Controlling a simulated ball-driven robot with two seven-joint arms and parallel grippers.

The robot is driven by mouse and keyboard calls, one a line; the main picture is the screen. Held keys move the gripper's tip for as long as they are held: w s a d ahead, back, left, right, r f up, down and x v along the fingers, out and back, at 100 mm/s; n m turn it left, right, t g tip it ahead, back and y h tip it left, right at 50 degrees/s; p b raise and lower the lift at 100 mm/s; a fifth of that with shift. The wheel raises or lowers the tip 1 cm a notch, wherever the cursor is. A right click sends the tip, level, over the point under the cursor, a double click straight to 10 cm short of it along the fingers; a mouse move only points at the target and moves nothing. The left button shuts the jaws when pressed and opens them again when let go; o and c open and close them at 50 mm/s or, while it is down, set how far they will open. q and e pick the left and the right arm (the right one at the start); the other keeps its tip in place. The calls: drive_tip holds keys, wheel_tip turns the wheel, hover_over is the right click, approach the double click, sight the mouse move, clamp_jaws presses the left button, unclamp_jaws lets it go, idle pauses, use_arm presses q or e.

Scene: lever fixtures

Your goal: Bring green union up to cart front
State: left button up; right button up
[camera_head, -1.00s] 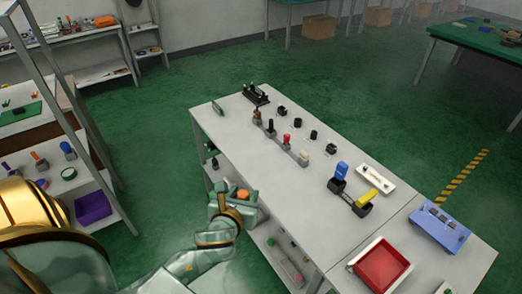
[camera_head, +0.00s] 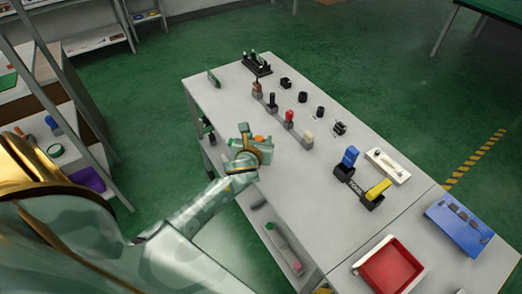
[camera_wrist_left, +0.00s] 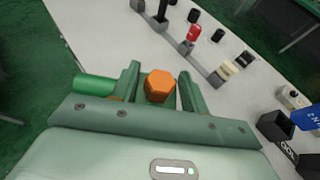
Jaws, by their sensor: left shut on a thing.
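My left gripper (camera_head: 252,138) is over the left edge of the grey table (camera_head: 270,200), shut on a piece with an orange hexagonal end (camera_head: 259,139). In the left wrist view the orange hexagon (camera_wrist_left: 160,86) sits between the two fingers. A bright green cylinder (camera_wrist_left: 95,84) sticks out to the left beside the left finger; I cannot tell whether it is joined to the orange end as one green union. The rest of the held piece is hidden by the gripper. I cannot clearly make out a cart. My right gripper is not in view.
Several levers, among them a red one (camera_head: 289,115), stand in a row ahead of the gripper. A blue-handled lever (camera_head: 350,156), a yellow one (camera_head: 378,188), a red tray (camera_head: 360,275) and a blue platform (camera_head: 440,215) are at the right. A shelf (camera_head: 75,130) stands left.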

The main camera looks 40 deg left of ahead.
use_arm(q)
drive_tip(key=shift+w+a+f, duration=0.1)
drive_tip(key=shift+w+f, duration=0.3)
drive_tip(key=shift+f, duration=0.1)
drive_tip(key=f+b, duration=0.1)
drive_tip(key=f, duration=0.1)
drive_tip(key=f+b, duration=0.1)
drive_tip(key=shift+w+f+b, duration=0.2)
drive_tip(key=shift+f+b, duration=0.15)
drive_tip(key=shift+f, duration=0.05)
drive_tip(key=shift+r, duration=0.2)
drive_tip(key=o, duration=1)
drive_tip(key=shift+f, duration=0.1)
drive_tip(key=shift+s+r, duration=0.1)
drive_tip(key=shift+r, duration=0.1)
drive_tip(key=p+v, duration=0.3)
drive_tip(key=v, duration=0.9)
drive_tip(key=shift+p, duration=0.4)
